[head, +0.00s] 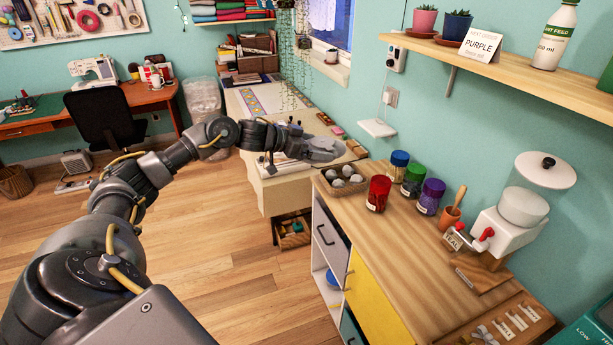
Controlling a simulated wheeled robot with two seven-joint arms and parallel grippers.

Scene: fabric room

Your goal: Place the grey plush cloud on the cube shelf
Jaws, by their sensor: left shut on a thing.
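My left arm reaches in from the left, and its gripper (304,146) is shut on a pale grey, lumpy thing that looks like the grey plush cloud (326,151). The cloud is in front of the far white worktop, above and behind the basket of grey balls; I cannot tell its exact height. The gripper partly hides it. A white unit with open compartments and coloured fronts, which may be the cube shelf (353,272), stands under the wooden counter at the centre right. A blue round thing (332,279) is in one opening. My right gripper is out of view.
On the wooden counter (409,235) stand a basket of grey balls (343,180), several coloured jars (378,193) and a white dispenser (510,215). A wall shelf (500,66) juts out above. A low basket (292,231) sits beyond the unit. The wooden floor (230,270) is clear.

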